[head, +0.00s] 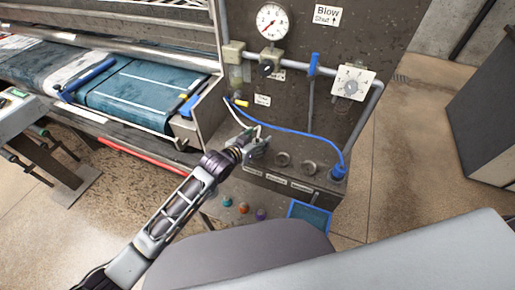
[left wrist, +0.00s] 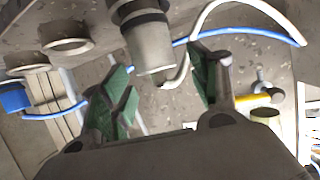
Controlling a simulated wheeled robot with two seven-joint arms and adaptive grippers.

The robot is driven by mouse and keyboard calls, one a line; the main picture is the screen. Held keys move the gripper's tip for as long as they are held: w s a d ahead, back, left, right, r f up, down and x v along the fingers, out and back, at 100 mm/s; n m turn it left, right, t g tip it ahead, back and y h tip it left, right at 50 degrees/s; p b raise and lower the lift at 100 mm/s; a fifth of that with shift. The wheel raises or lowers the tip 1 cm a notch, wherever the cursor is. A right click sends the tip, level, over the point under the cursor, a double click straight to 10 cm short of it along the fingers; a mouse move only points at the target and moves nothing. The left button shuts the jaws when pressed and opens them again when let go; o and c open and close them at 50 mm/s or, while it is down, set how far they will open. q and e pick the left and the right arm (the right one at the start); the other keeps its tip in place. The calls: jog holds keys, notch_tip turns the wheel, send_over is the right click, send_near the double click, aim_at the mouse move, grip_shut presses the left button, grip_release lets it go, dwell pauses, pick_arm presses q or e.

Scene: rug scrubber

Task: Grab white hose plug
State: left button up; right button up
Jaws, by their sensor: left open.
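The white hose plug (left wrist: 150,45) is a pale grey tapered plug with a dark collar, seated at the panel ledge. Its white hose (left wrist: 205,18) curves away beside it; the hose also shows in the head view (head: 238,117). My left gripper (left wrist: 163,68) is open, its green pads on either side of the plug with visible gaps. In the head view my left gripper (head: 250,146) reaches the left end of the ledge and mostly hides the plug. My right gripper is not in view.
The ledge (head: 305,176) has two empty round sockets (head: 283,159) and a blue hose (head: 300,132) plugged in at its right end. A gauge (head: 272,21) and valves sit on the panel above. A yellow-handled valve (left wrist: 258,99) is near my gripper's right finger.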

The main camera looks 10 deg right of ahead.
pick_arm(q)
jog(key=shift+w+d+f, duration=0.1)
jog(key=shift+w+d, duration=0.1)
dwell(0.4)
grip_shut()
